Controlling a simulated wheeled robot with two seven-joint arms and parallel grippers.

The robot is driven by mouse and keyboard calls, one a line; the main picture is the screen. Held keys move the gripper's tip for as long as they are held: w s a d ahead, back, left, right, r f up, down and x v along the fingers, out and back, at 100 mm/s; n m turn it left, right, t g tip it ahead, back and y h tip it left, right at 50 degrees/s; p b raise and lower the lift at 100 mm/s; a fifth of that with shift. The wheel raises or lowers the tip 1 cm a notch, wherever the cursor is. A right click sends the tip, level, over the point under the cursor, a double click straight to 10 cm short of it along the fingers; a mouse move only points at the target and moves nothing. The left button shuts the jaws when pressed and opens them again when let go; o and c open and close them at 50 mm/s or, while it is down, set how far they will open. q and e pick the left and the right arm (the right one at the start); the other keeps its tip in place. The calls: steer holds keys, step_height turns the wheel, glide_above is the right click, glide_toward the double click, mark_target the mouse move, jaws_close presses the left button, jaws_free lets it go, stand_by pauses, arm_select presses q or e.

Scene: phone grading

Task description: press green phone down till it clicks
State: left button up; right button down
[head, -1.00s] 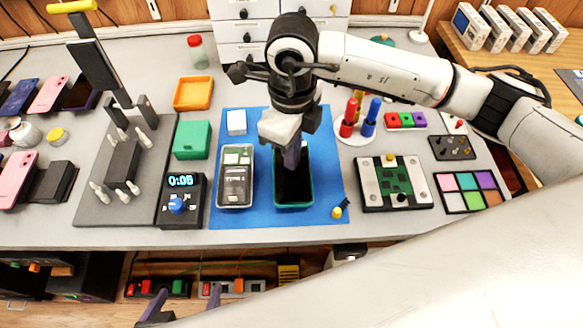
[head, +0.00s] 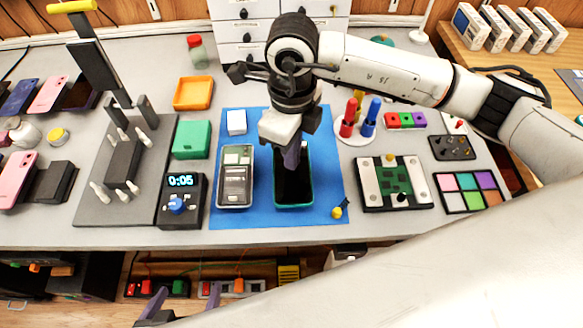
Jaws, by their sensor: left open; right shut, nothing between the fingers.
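The green phone (head: 294,196) lies on the blue mat (head: 263,218); its dark face shows inside a green rim. My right gripper (head: 291,162) points down over the upper part of the phone, shut and empty. Its fingertips look to be at or just above the phone's face; I cannot tell whether they touch. The gripper hides the phone's top edge. My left gripper (head: 160,300) is open and empty at the bottom of the picture, below the table's front edge.
A grey opened phone (head: 235,185) lies just left of the green phone. A timer (head: 181,200) reads 0:05. A circuit board fixture (head: 393,183) stands to the right. A small yellow-tipped tool (head: 338,211) lies at the mat's lower right. A press stand (head: 100,70) stands at left.

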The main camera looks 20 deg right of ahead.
steer(key=shift+f+b, duration=0.8)
steer(key=shift+f, duration=0.1)
stand_by(0.4)
steer(key=shift+r, duration=0.15)
steer(key=shift+r+p, duration=0.65)
steer(key=shift+r, duration=0.2)
steer(key=shift+r+p, duration=1.35)
steer(key=shift+r, duration=1.25)
